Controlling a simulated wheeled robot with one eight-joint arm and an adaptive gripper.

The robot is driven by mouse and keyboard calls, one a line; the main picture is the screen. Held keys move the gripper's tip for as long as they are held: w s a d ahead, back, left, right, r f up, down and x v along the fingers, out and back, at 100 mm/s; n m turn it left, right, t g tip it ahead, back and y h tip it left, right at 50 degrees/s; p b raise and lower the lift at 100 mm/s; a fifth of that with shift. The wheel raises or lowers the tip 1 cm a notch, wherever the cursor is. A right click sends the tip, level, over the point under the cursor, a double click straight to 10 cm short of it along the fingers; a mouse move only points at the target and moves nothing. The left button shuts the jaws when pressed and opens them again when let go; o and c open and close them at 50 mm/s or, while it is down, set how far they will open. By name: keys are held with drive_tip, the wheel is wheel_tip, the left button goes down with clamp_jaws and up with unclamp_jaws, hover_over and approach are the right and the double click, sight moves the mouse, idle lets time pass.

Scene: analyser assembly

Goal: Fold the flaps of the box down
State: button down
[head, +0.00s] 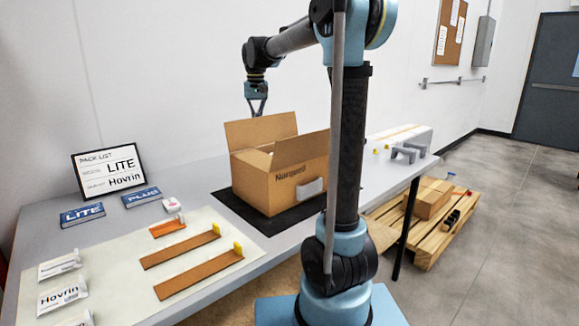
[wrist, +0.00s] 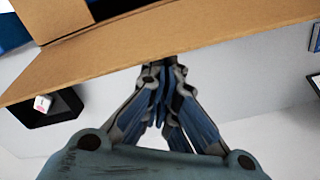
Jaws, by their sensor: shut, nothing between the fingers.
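The open cardboard box (head: 292,192) stands on a black mat (head: 228,199) on the table. Its far flap (head: 262,130) stands up, tilted back. The near flap (head: 302,147) sticks up and outward, and a smaller flap (head: 252,160) at the left is partly folded inward. My gripper (head: 257,113) is at the far side of the box, with its tips just behind the top of the far flap. In the wrist view my gripper (wrist: 165,68) is shut and empty, its tips close to the edge of a cardboard flap (wrist: 130,48). I cannot tell whether they touch.
Grey brackets (head: 408,153) sit at the right. The wall is close behind the table.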

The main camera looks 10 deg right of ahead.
sight(263, 121)
idle(0.5)
drive_tip(key=shift+s+d+r, duration=0.25)
drive_tip(key=shift+s+d, duration=0.25)
drive_tip(key=shift+s, duration=0.2)
drive_tip(key=shift+s+d+r, duration=0.2)
drive_tip(key=shift+s+d, duration=0.25)
drive_tip(key=shift+s, duration=0.25)
drive_tip(key=shift+s+d+r, duration=0.1)
drive_tip(key=shift+s+d, duration=0.35)
drive_tip(key=shift+s, duration=0.2)
drive_tip(key=shift+s+d, duration=0.4)
drive_tip(key=shift+s, duration=0.25)
drive_tip(key=shift+s+d+f, duration=0.3)
drive_tip(key=shift+s+d, duration=0.15)
drive_tip(key=shift+s, duration=0.2)
drive_tip(key=shift+s+d+f, duration=0.3)
drive_tip(key=shift+s+d, duration=0.1)
drive_tip(key=shift+s, duration=0.2)
drive_tip(key=shift+s+d+f, duration=0.55)
drive_tip(key=shift+s+f, duration=0.25)
drive_tip(key=shift+f, duration=0.05)
drive_tip(key=shift+s+d+f, duration=0.15)
drive_tip(key=shift+s+f, duration=0.1)
drive_tip(key=shift+f, duration=0.25)
drive_tip(key=shift+s+d+f, duration=0.15)
drive_tip(key=shift+s+f, duration=0.05)
drive_tip(key=shift+f, duration=0.25)
wheel_tip(263, 121, up, 7)
drive_tip(key=shift+r, duration=0.2)
